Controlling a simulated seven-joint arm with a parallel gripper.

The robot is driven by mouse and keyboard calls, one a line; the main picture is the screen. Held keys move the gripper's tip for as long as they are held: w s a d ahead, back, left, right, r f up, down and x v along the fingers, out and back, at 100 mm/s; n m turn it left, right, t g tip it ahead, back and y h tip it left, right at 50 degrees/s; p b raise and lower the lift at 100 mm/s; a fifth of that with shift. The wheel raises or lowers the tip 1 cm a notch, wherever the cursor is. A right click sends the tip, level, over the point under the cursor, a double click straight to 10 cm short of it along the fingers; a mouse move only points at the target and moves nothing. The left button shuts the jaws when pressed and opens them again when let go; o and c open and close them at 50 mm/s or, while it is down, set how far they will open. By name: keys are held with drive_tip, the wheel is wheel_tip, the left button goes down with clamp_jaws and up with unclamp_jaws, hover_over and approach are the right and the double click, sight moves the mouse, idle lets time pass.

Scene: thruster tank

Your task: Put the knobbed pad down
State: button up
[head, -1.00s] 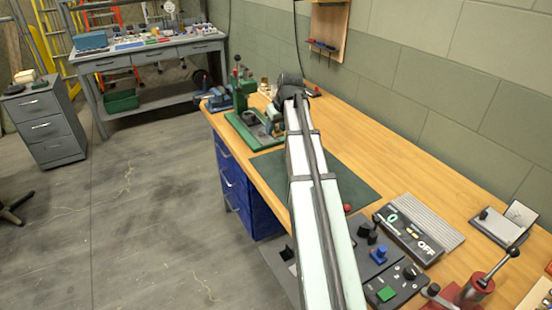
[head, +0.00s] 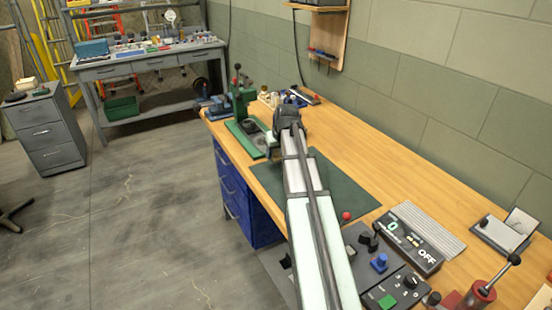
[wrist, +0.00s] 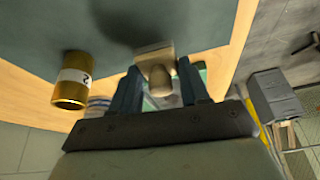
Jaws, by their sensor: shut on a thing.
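In the wrist view my gripper (wrist: 161,88) is shut on the knobbed pad (wrist: 155,54), a small beige block with a rounded knob between the two blue fingers. A dark shadow lies on the green mat (wrist: 210,20) near the pad; I cannot tell how far the pad is above it. In the head view my gripper (head: 284,138) is over the far end of the green mat (head: 340,187), close to the green press. The pad is mostly hidden there behind my arm.
A gold can (wrist: 70,88) marked 2 stands near the gripper in the wrist view. A green press (head: 240,115) stands left of the gripper in the head view. A panel marked OFF (head: 410,238) is at the near right. The mat's right part is clear.

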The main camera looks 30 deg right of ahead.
drive_tip(key=shift+f, duration=1.25)
drive_tip(key=shift+f, duration=0.1)
drive_tip(key=o, duration=1)
drive_tip(key=v, duration=1.2)
